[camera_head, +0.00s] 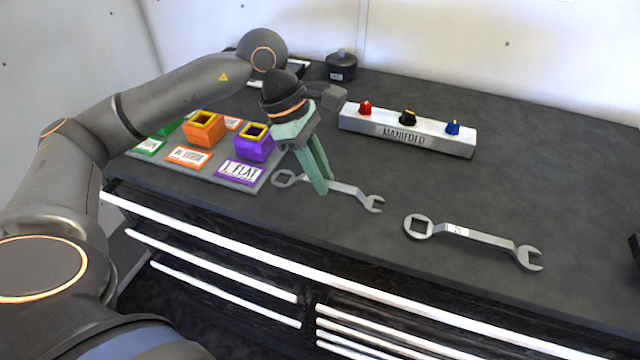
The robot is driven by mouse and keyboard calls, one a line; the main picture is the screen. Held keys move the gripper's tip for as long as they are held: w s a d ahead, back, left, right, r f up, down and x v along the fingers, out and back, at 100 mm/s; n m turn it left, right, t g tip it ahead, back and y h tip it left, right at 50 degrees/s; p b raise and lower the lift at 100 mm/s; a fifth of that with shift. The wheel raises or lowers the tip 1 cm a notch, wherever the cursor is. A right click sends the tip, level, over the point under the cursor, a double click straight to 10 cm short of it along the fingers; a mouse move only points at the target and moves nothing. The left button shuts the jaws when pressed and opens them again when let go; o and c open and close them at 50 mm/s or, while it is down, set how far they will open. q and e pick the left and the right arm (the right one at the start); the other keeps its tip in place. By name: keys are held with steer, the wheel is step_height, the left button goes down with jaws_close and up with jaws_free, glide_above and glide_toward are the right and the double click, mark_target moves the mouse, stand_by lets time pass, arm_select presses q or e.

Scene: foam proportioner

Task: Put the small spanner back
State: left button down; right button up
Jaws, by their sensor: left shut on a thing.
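The smaller grey spanner (352,190) is on the dark worktop near its front edge, just right of the board of coloured blocks. It has a ring end at its left and an open jaw at its right. My left gripper (325,186) reaches down from above with its pale green fingers shut on the spanner's shank. The fingers hide part of the shank. I cannot tell whether the spanner touches the worktop. A larger grey spanner (485,237) with a white label lies to the right, apart from the gripper. My right gripper is not in view.
A grey board (262,182) with labels carries an orange block (204,135) and a purple block (255,148). The manifold (425,136) with red, black and blue knobs stands behind. A black canister (341,70) is at the back. The right-hand worktop (560,170) is mostly clear.

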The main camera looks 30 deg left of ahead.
arm_select(q)
steer(key=shift+w+a+f+p, duration=0.15)
steer(key=shift+f, duration=0.85)
steer(key=shift+w+a+f+p, duration=0.1)
steer(key=shift+f+p, duration=0.05)
steer(key=shift+f, duration=0.8)
steer(key=shift+f, duration=0.2)
steer(key=c, duration=0.8)
jaws_free()
steer(key=shift+o, duration=0.2)
steer(key=shift+r, duration=0.25)
steer(key=v, duration=1.2)
steer(key=shift+f, duration=0.1)
